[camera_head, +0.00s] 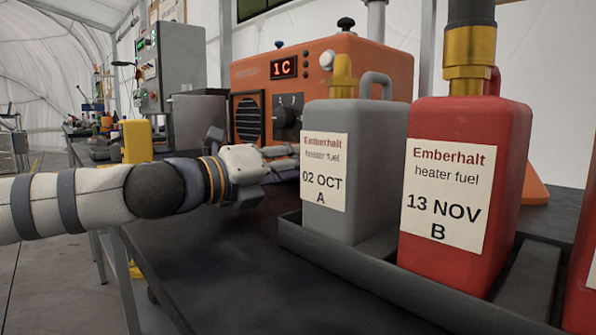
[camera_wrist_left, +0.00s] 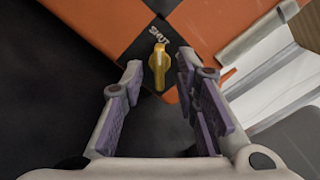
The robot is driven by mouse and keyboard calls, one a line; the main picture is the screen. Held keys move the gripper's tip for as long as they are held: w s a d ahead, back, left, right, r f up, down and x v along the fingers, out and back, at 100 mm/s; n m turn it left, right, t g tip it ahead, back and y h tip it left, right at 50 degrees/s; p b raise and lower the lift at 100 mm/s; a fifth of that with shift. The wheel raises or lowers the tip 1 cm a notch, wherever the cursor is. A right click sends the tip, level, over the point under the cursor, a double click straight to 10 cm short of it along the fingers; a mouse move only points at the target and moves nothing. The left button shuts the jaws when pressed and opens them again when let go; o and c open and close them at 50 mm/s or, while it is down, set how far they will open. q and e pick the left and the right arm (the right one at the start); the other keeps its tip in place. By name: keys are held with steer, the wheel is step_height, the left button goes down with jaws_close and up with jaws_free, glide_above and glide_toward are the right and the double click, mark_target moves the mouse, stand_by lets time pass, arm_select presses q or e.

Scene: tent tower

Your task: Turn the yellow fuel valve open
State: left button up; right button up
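The yellow fuel valve (camera_wrist_left: 159,67) is a small handle on a dark patch of the orange heater, with its upper end by the word SHUT in the left wrist view. The valve is not visible there. My right gripper is not in view.
A grey fuel canister (camera_head: 371,170) labelled A and a red canister (camera_head: 465,120) labelled B stand in a dark tray (camera_head: 345,268) right of my left arm. The dark tabletop (camera_head: 215,250) in front is clear. A grey control box (camera_head: 180,60) stands at the back left.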

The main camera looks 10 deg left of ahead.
arm_select(q)
steer(key=shift+w+d, duration=0.2)
steer(key=shift+w, duration=0.1)
steer(key=shift+c, duration=0.3)
jaws_close()
